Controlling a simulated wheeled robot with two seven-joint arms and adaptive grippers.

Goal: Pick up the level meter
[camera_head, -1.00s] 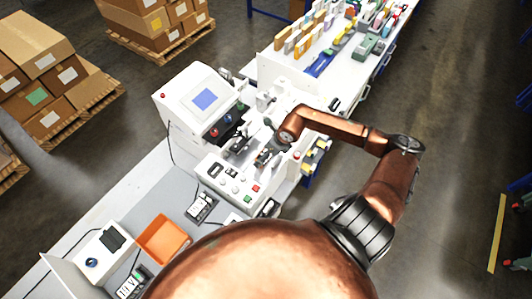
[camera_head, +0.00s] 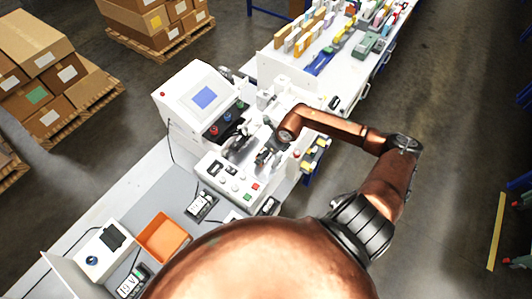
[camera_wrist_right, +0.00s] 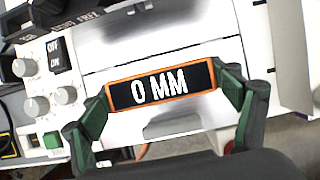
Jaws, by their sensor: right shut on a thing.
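The level meter (camera_wrist_right: 160,89) is a flat bar with an orange frame and a black face reading "0 MM". In the right wrist view it lies between the green finger pads of my right gripper (camera_wrist_right: 165,95), which is shut on its two ends. In the head view my right gripper (camera_head: 264,155) is over the white plotter machine (camera_head: 228,177), small and partly hidden by my arm. I cannot tell whether the meter is touching the surface under it. My left gripper is not in view.
The machine has a screen box (camera_head: 200,98) and knobs (camera_wrist_right: 38,106) close to the gripper. An orange tray (camera_head: 162,237) and small meters stand on the bench at lower left. A table with several coloured items (camera_head: 325,62) is behind. Boxes on pallets (camera_head: 50,75) stand at left.

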